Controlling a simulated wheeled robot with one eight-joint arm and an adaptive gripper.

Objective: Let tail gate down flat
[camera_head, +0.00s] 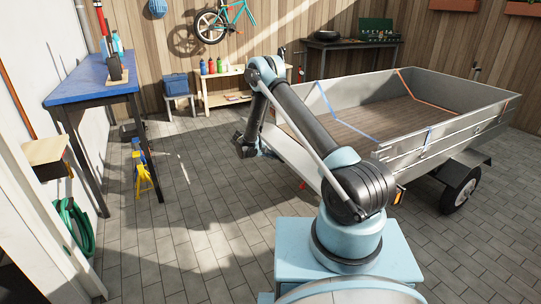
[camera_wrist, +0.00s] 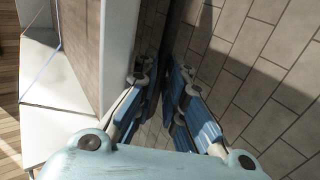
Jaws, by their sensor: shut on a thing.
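The trailer (camera_head: 460,125) stands at the right of the head view, with a grey metal body and a wooden floor. Its tail gate (camera_head: 285,150) is a pale panel at the near left end, partly hidden behind my arm. The gate is swung out from the trailer's end; I cannot tell its exact angle. My gripper (camera_head: 258,148) is at the gate's outer left edge. In the wrist view, my blue fingers (camera_wrist: 162,80) are close together beside the gate's pale edge (camera_wrist: 118,50), shut on it. The exact contact is hidden between the fingers.
The paved floor (camera_head: 195,200) left of my gripper is clear.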

